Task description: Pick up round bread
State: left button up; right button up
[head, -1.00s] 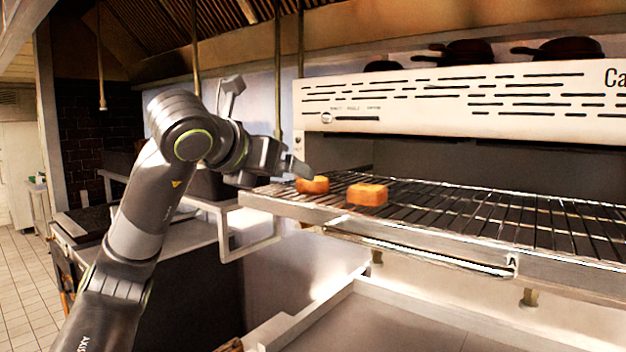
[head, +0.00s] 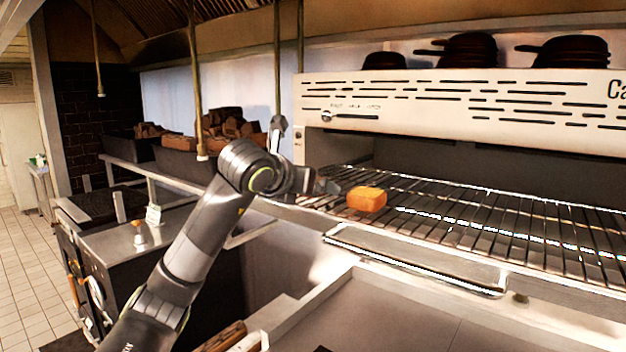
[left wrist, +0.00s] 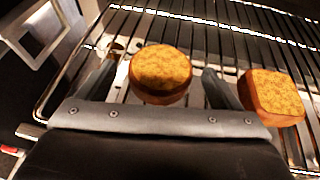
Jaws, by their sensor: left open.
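The round bread (left wrist: 161,74) is a browned, thick disc lying on the wire rack in the left wrist view. My left gripper (head: 326,187) is open, at the left end of the rack in the head view. In the left wrist view its two fingers stand on either side of the round bread, with gaps between them and the bread. In the head view the round bread is hidden behind my gripper. A square bread (left wrist: 271,97) lies to the right of the right finger, and also shows in the head view (head: 367,199). My right gripper is not in view.
The wire rack (head: 480,214) runs under a white grill hood (head: 450,102), with free room to the right of the square bread. Dark pans (head: 470,50) sit on the hood. A metal rail (head: 150,182) and a work surface are at the left.

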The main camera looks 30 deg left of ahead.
pick_arm(q)
jog(key=c, duration=1.1)
jog(key=shift+r, duration=0.1)
